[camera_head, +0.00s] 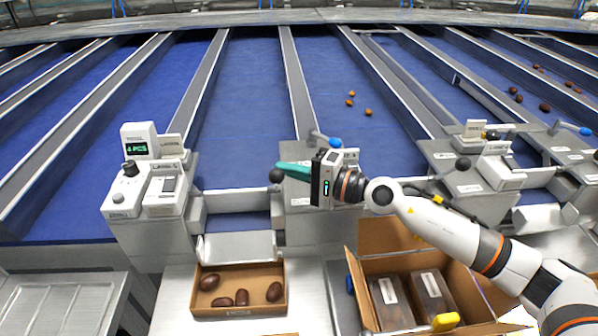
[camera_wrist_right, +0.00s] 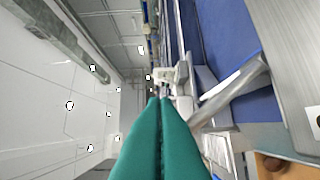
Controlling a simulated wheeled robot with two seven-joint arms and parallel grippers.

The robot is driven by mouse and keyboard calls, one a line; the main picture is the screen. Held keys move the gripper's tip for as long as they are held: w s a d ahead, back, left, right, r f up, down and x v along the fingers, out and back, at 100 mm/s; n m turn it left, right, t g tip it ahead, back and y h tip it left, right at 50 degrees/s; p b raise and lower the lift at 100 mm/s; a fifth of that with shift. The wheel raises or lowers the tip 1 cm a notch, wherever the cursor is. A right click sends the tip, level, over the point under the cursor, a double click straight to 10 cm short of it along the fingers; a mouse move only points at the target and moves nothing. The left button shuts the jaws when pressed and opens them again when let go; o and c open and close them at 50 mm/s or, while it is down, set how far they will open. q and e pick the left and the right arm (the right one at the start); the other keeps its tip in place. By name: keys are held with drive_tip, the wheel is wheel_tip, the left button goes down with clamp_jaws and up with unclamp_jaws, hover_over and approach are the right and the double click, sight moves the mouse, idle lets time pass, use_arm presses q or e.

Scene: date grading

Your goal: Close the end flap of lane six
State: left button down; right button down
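The lane in the middle of the head view has a blue belt (camera_head: 245,100). A grey metal bar (camera_head: 236,201) crosses its near end, above a sloped metal chute (camera_head: 238,246). I cannot read which lane is number six. My right gripper (camera_head: 279,166) has teal fingers and points left over the lane's right end post, close to a black ball knob (camera_head: 276,175). Whether it touches the knob is unclear. In the right wrist view the fingers (camera_wrist_right: 158,101) lie together with nothing visible between them, and a metal bar (camera_wrist_right: 228,96) shows to their right. My left gripper is out of view.
A cardboard tray (camera_head: 238,311) holding several dark dates stands below the chute. An open carton (camera_head: 385,238) with packs stands under my right arm. A console with a green display (camera_head: 137,148) is on the left. A blue-tipped lever (camera_head: 335,142) is just behind my right gripper.

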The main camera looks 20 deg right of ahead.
drive_tip(key=shift+s+d+f+b, duration=0.15)
drive_tip(key=shift+s+d+b, duration=0.1)
drive_tip(key=shift+d+b, duration=0.05)
drive_tip(key=b+v, duration=0.8)
drive_tip(key=v, duration=0.3)
drive_tip(key=shift+b, duration=0.4)
